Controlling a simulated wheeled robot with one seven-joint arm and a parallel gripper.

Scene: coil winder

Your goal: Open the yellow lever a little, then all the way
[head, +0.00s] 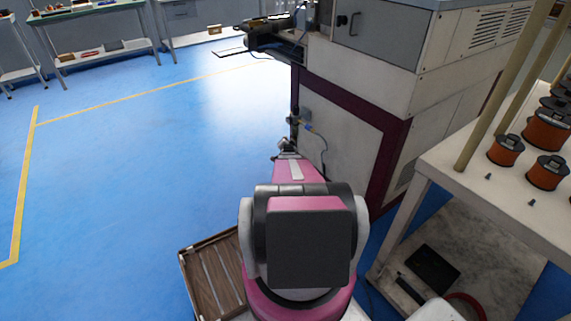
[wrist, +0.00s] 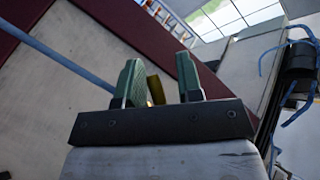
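The yellow lever (wrist: 155,88) shows in the wrist view as a short brass-yellow piece between the two green fingers of my gripper (wrist: 158,63). It is close to the left finger, with a gap to the right finger. My gripper is open; I cannot tell whether a finger touches the lever. The lever's lower part is hidden behind the gripper's body.
The coil winder cabinet (head: 345,140) stands right of my arm. A blue hose (wrist: 75,68) runs to the gripper area from the left. A white table (head: 470,190) with orange wire spools (head: 506,150) is at right. A wooden pallet (head: 212,270) lies at lower left. Blue floor at left is clear.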

